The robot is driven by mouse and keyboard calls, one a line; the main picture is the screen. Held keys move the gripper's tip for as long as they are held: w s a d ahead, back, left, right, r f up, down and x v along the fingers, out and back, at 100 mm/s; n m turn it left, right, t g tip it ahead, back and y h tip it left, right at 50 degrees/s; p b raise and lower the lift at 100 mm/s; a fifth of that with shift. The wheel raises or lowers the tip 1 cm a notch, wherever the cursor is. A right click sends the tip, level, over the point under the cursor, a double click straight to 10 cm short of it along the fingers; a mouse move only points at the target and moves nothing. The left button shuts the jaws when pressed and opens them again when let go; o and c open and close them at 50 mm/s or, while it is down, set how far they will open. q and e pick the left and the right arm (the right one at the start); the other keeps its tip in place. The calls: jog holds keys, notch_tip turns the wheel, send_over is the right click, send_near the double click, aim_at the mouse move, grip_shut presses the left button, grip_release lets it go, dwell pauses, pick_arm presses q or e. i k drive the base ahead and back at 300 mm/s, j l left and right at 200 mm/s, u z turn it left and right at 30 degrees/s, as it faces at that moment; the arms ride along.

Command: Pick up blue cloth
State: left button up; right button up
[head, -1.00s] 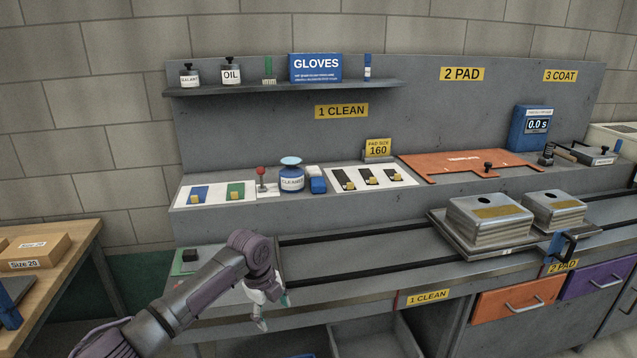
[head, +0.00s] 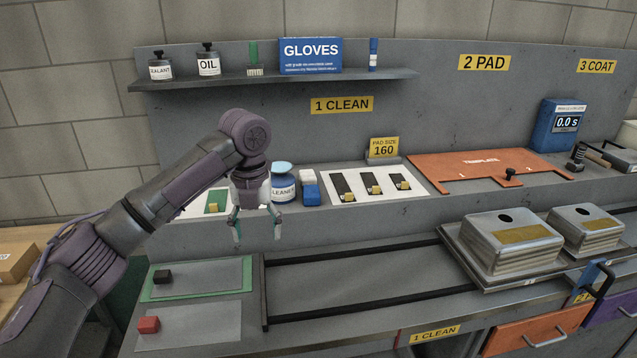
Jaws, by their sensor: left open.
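The blue cloth, seen earlier at the left of the white card (head: 190,213) on the raised ledge, is hidden behind my left arm now. The green cloth (head: 213,195) beside it still shows partly, with a small yellow block (head: 214,208) on it. My left gripper (head: 257,237) is open and empty, pointing down in front of the ledge, just right of the green cloth and before the cleaner jar (head: 284,190). My right gripper is not in view.
Below are a green-edged mat (head: 236,272) with a black block, and a red block (head: 148,324). Metal sinks (head: 510,240) stand on the rails at right.

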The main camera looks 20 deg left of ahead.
aim_at(312, 197)
jog(key=i, duration=1.3)
